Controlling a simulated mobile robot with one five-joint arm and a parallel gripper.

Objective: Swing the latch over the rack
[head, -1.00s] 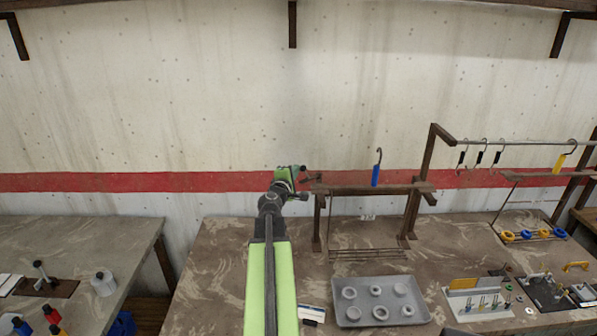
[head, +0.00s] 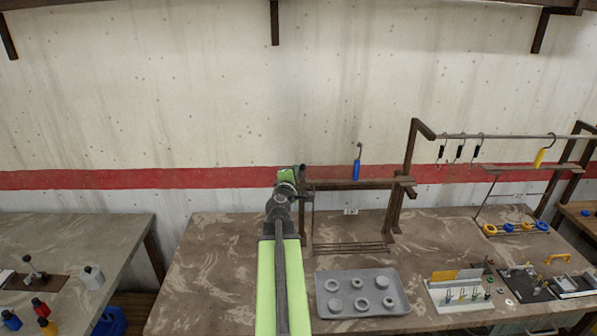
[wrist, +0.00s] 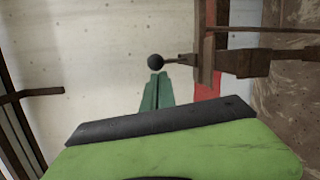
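The rack (head: 352,184) is a brown wooden frame standing on the bench, with a blue-handled hook (head: 357,168) upright on its top bar. My gripper (head: 299,172) is at the rack's left end, at about top-bar height. In the wrist view, my green fingertips (wrist: 158,76) lie side by side and look shut, with nothing seen between them. Just beyond them is a black ball knob (wrist: 155,61) on a thin rod, apparently the latch's, beside the brown rack wood (wrist: 207,55). I cannot tell whether the fingertips touch the knob. The latch is not clear in the head view.
A grey tray (head: 400,308) with several round parts lies in front of the rack. A taller frame with a rail (head: 505,136) and hanging hooks stands to the right. A white holder (head: 455,303) is on the bench front. Another bench (head: 75,225) is at the left.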

